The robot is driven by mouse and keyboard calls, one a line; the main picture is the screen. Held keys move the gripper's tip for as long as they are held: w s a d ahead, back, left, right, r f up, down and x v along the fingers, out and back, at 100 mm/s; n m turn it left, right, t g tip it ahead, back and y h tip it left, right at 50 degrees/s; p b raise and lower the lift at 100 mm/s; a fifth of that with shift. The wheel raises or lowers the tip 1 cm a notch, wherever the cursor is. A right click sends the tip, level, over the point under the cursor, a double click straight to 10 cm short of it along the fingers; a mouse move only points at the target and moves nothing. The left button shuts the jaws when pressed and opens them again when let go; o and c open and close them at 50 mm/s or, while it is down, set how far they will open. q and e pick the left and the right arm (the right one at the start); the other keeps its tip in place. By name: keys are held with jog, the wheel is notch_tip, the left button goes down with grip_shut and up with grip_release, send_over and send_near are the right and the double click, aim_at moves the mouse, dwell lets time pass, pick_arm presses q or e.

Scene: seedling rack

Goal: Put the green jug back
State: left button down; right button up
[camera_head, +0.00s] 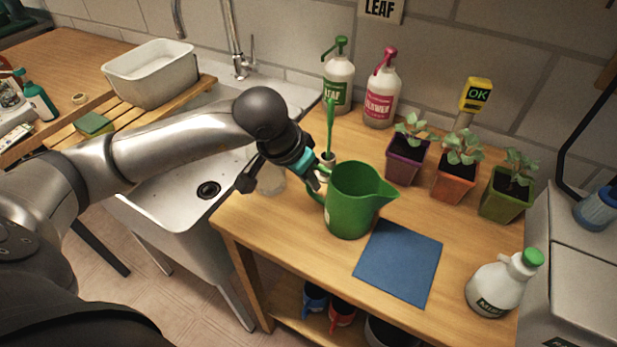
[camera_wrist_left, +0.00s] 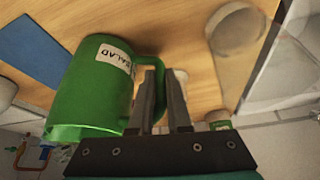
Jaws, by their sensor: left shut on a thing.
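The green jug (camera_head: 352,205) is upright over the wooden table, its spout to the right, just behind the blue mat (camera_head: 398,262). I cannot tell whether its base touches the wood. My left gripper (camera_head: 319,177) is at its handle, on the jug's left side, and is shut on it. In the left wrist view the jug (camera_wrist_left: 92,88) shows a white label reading SALAD, and the fingers (camera_wrist_left: 165,88) straddle the handle. The blue mat also shows there (camera_wrist_left: 34,52), bare. My right gripper is out of view.
Purple (camera_head: 406,163), orange (camera_head: 455,184) and green (camera_head: 504,197) seedling pots stand at the right. Two pump bottles (camera_head: 338,85) (camera_head: 381,95) stand behind. A spray bottle (camera_head: 495,288) is front right. A clear cup (camera_head: 271,180) is near the sink (camera_head: 165,205). Blue and red jugs (camera_head: 341,315) sit below.

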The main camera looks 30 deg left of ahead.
pick_arm(q)
jog(key=shift+f, duration=0.1)
jog(key=c, duration=0.9)
grip_release()
jog(key=shift+o, duration=0.2)
jog(key=p+v, duration=0.1)
jog(key=v, duration=1.1)
